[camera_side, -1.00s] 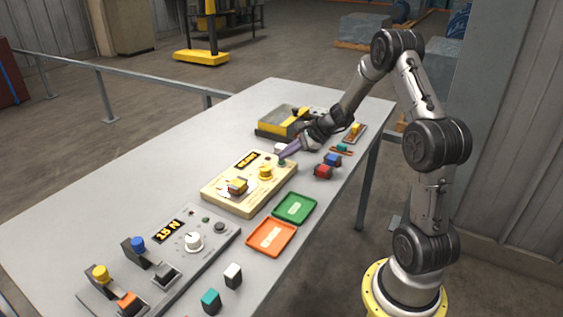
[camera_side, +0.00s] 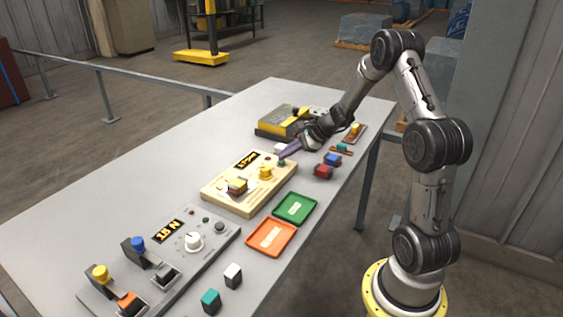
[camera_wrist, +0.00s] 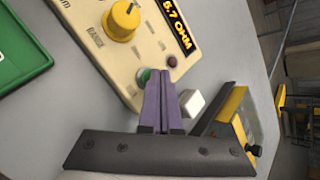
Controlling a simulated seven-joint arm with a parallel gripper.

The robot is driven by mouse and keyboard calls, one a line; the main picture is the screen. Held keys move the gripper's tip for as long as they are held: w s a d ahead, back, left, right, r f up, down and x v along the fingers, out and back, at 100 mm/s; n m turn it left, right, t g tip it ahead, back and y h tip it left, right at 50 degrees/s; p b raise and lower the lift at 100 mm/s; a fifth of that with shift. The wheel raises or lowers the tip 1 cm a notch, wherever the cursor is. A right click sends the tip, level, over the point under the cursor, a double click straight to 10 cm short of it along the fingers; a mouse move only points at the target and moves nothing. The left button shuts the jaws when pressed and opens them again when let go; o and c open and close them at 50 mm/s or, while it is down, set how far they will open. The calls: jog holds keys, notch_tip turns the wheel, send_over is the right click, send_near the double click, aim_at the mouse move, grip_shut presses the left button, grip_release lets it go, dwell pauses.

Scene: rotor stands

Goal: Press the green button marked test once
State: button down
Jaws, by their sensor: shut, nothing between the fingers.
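The cream tester box (camera_side: 228,203) lies on the table in the side view and fills the upper left of the wrist view (camera_wrist: 90,43). Its green button (camera_wrist: 143,76) is at the box's near corner, partly hidden behind my fingertips; it also shows in the side view (camera_side: 281,162). My gripper (camera_wrist: 160,74) has purple fingers, shut and empty. In the side view its tips (camera_side: 281,156) are just above the green button, seemingly apart from it. A lit display (camera_wrist: 174,20) shows yellow characters ending in OHM.
The tester carries a yellow knob (camera_wrist: 123,20) and a dark red lamp (camera_wrist: 172,61). A white block (camera_wrist: 191,102) and a yellow-black device (camera_side: 272,124) are close by.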

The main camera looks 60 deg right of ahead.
aim_at(285, 161)
jog(key=shift+r, duration=0.55)
jog(key=shift+r, duration=2.5)
